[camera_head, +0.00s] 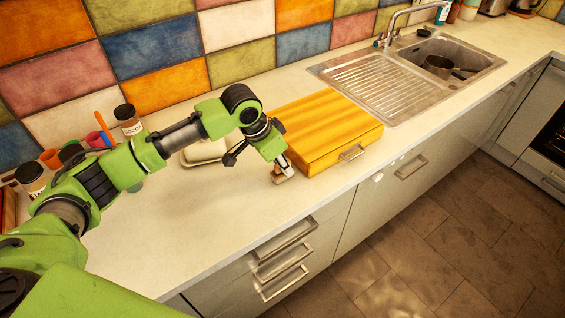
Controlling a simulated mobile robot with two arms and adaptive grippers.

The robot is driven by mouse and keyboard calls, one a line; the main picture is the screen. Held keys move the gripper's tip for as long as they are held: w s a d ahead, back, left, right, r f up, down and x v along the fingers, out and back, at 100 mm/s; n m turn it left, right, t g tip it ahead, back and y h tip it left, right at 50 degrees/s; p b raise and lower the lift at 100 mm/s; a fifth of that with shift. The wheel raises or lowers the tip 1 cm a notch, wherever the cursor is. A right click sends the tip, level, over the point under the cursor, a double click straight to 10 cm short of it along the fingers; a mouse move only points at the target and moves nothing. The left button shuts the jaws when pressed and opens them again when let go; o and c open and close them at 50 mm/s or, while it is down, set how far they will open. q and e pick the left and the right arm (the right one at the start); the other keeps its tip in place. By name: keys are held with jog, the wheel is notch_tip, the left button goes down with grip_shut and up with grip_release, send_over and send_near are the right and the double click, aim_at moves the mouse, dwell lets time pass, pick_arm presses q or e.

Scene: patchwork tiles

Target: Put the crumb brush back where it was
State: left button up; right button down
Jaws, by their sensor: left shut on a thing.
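My left gripper (281,168) is low over the counter, close by the left side of a yellow wooden box. It is shut on a small tan and pale thing, which looks like the crumb brush (284,179). Most of the brush is hidden by the fingers, and I cannot tell whether it touches the counter. The yellow wooden box (325,125) has a metal handle on its front and sits on the counter to the right of the gripper. My right gripper is not in view.
A pale dish (205,150) stands behind my left arm near the tiled wall. Jars and cups, including a cocoa jar (127,120), stand at the left. A sink (440,65) with a pot is at the right. The counter (240,215) is clear in front.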

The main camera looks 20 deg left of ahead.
pick_arm(q)
jog(key=shift+f, duration=0.1)
jog(key=o, duration=1)
jog(key=shift+r, duration=0.2)
jog(key=b+v, duration=0.1)
jog(key=v, duration=1.1)
jog(key=shift+f, duration=0.15)
